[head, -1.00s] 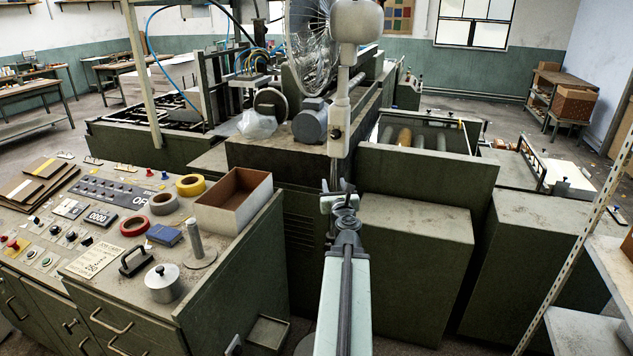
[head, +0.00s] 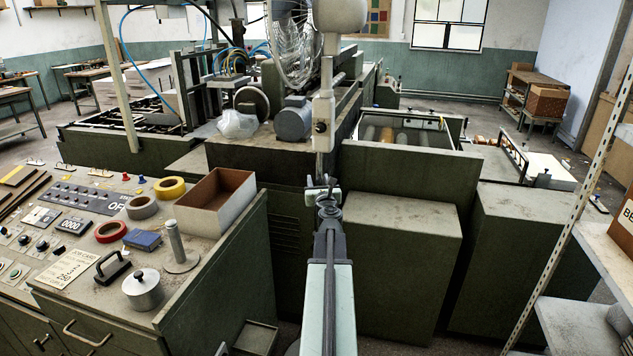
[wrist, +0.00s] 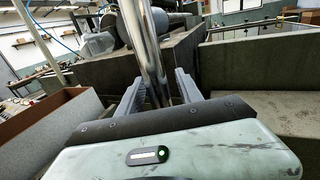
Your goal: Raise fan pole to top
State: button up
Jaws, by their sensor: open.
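The standing fan has a wire cage (head: 296,45) and a pale motor housing (head: 340,14) at the top of the head view. Its pole has a pale upper sleeve (head: 323,95) with a dark round knob (head: 320,128) and a thinner metal length below. My gripper (head: 323,188) is at this lower length, below the knob. In the wrist view the chrome pole (wrist: 147,45) runs down between the two spread fingers of my gripper (wrist: 160,88). The jaws are open; I cannot tell whether either finger touches the pole. The fan's base is hidden.
A control desk (head: 100,315) on the left holds an open box (head: 230,205), tape rolls and a lidded pot (head: 142,290). Green machine cabinets (head: 400,260) stand close behind and right of the pole. A shelf rack (head: 575,325) is at the right edge.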

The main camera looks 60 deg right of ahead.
jog(key=shift+w+d, duration=0.1)
jog(key=shift+d, duration=0.05)
grip_shut()
dwell(1.4)
